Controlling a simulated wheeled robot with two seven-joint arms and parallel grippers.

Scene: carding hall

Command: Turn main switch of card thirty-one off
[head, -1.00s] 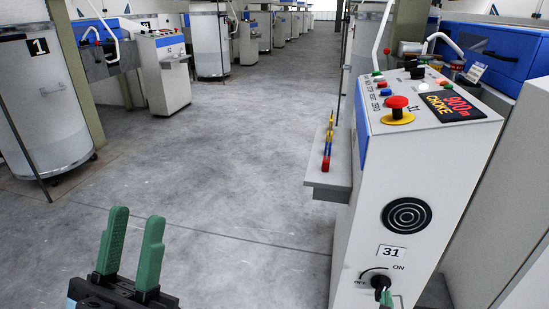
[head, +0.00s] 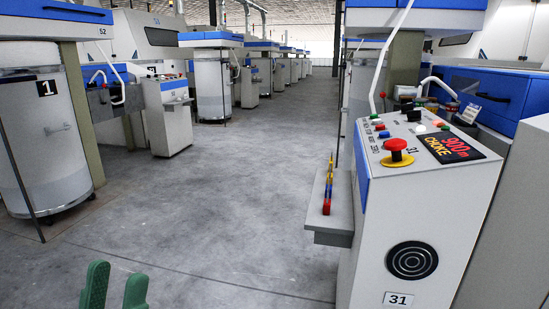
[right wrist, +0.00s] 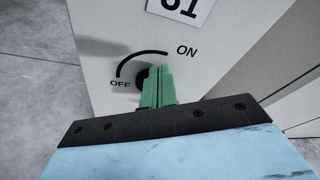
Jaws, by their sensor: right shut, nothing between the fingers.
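The card thirty-one control cabinet (head: 412,210) stands at the right in the head view, with its "31" label (head: 398,299) at the bottom edge. Its main switch (right wrist: 142,79) shows in the right wrist view as a dark knob beside an arc marked OFF at left and ON at right. My right gripper (right wrist: 160,72) is shut and empty, its green fingertips directly in front of the knob and hiding much of it. Contact and the knob's setting cannot be told. My left gripper (head: 116,281) is open and empty at the bottom left of the head view.
The cabinet top carries a red mushroom button (head: 397,145) on a yellow base and a red-lit display (head: 447,148). A can marked 1 (head: 45,145) stands far left. The aisle floor between is clear.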

